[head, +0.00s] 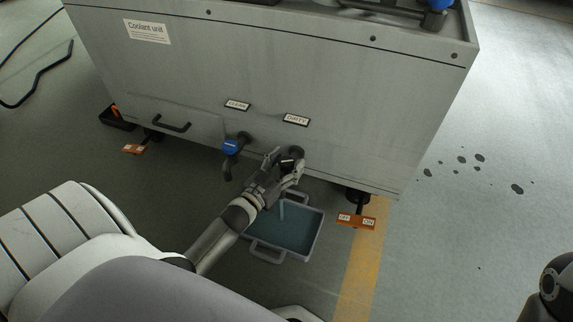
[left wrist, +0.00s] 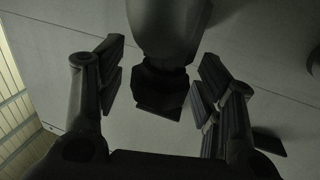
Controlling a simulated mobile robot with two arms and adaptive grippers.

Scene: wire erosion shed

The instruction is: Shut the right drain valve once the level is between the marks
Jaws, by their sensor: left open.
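The right drain valve (head: 296,153) is on the front of the grey coolant unit (head: 180,75), below the DIRTY label (head: 296,119). My left gripper (head: 284,166) is at this valve and partly hides it. In the left wrist view a dark valve part (left wrist: 160,85) lies between the open fingers, with gaps visible on both sides. I cannot tell the valve handle's position. A grey tray (head: 318,232) with blue-green liquid stands on the floor below. A pale streak (head: 282,211) shows over the liquid, perhaps a stream. Level marks cannot be made out. My right gripper is not in view.
A blue-handled valve (head: 231,147) is left of my gripper, below the CLEAN label (head: 237,105). Orange tags (head: 356,221) sit at the unit's lower corners. Dark spots (head: 479,157) mark the floor at right. A black hose (head: 38,80) lies at far left.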

